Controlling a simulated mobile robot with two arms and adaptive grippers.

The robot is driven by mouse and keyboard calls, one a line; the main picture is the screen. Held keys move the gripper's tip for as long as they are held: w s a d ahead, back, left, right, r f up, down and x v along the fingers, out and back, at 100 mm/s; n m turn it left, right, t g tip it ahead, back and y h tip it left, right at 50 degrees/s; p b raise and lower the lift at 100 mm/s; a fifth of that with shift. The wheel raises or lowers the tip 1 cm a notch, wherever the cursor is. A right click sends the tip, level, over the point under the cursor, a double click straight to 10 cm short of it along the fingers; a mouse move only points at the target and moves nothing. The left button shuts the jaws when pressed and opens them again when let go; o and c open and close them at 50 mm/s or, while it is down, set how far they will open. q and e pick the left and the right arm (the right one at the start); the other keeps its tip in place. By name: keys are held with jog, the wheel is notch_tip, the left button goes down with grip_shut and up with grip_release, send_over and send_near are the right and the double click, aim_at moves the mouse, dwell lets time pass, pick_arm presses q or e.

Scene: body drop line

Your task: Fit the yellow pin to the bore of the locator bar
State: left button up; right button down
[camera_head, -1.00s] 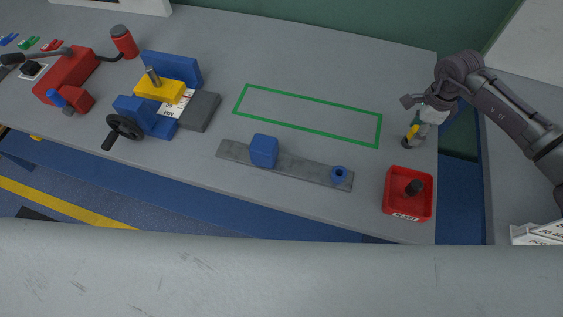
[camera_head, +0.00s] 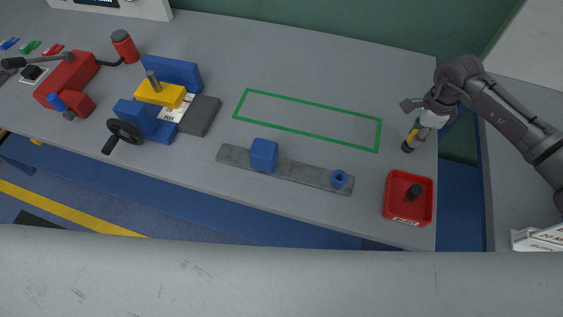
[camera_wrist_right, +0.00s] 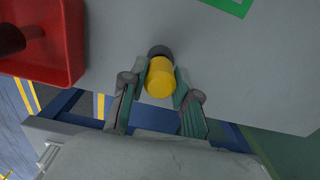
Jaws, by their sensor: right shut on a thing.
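The yellow pin (camera_head: 412,135) has a dark end pointing down and looks slightly tilted in the head view. My right gripper (camera_head: 420,126) is shut on it near the table's right edge. In the right wrist view the yellow pin (camera_wrist_right: 160,79) sits between the two fingers of my right gripper (camera_wrist_right: 162,88). I cannot tell whether its dark end touches the table. The locator bar (camera_head: 310,174) is a flat grey bar near the front edge, left of the pin. A blue ring (camera_head: 339,179) around the bore stands at its right end. My left gripper is not in view.
A blue block (camera_head: 264,155) stands on the bar. A red bin (camera_head: 392,212) holding a dark part stands front right, between bar and table corner. A green outlined rectangle (camera_head: 310,100) behind the bar is empty. A blue and yellow vise-like fixture (camera_head: 150,115) stands left.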

jog(key=shift+r, duration=0.15)
jog(key=shift+r+p, duration=1.95)
jog(key=shift+r, duration=1.45)
jog(key=shift+a, duration=0.1)
